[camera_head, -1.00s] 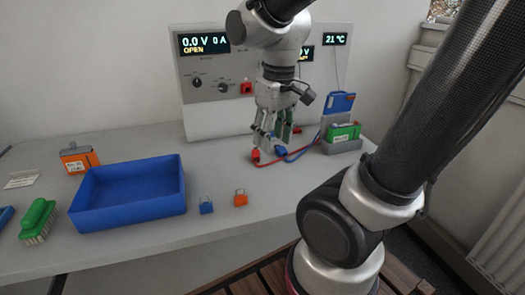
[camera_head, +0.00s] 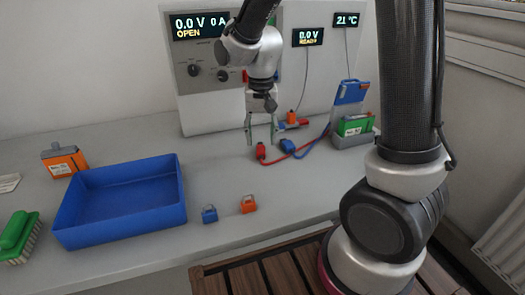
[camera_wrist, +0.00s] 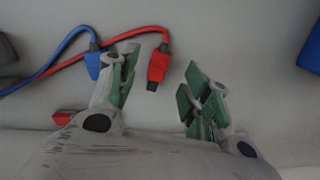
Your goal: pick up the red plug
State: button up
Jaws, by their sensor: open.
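The red plug (camera_head: 261,152) lies on the bench at the end of a red cable. In the wrist view the red plug (camera_wrist: 158,68) shows between the two green-padded fingers, with its dark tip toward my palm. My gripper (camera_head: 262,140) is open and empty, pointing down over the bench with the red plug just below and in front of its fingers. I cannot tell the exact height gap. The blue plug (camera_head: 288,146) lies to the right of the red one; in the wrist view the blue plug (camera_wrist: 93,64) is partly hidden behind the left finger.
The cycler panel (camera_head: 205,95) stands behind my gripper. A grey holder (camera_head: 352,138) with blue and green packs is to the right. A blue bin (camera_head: 120,232), two small padlock-like pieces, an orange pack (camera_head: 64,161) and a green brush (camera_head: 18,236) are to the left.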

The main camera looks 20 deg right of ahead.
aim_at(261, 152)
jog(key=f, duration=0.6)
jog(key=shift+s+a, duration=0.1)
jog(key=shift+s, duration=0.1)
jog(key=shift+c, duration=0.2)
jog(key=shift+r, duration=0.1)
grip_shut()
